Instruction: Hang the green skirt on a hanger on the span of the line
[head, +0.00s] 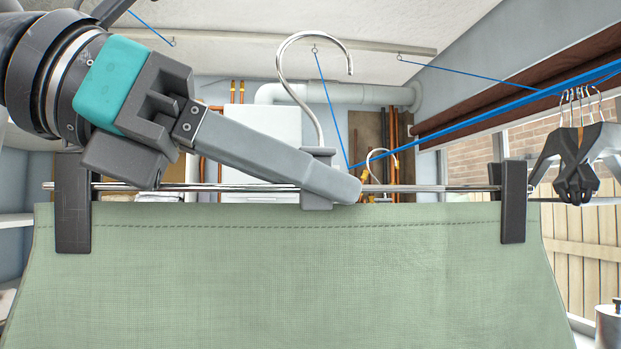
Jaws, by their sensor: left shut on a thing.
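The green skirt (290,270) hangs by its waistband from the two dark clips of a metal hanger (430,188), close in front of the head camera. The hanger's chrome hook (283,62) points up and its opening faces right. My left gripper (335,192) is shut on the hanger at the grey block below the hook. The blue line (480,106) runs from the upper right down to a low point behind the hanger, then up to a ceiling eye. The hook appears left of the line's low point; I cannot tell the depth gap. My right gripper is not in view.
Several dark hangers (575,170) hang together on the line at the right. Another small hook (380,155) shows behind the hanger near the line's low point. White pipes (330,92) and a white cabinet stand at the back. The skirt hides the lower room.

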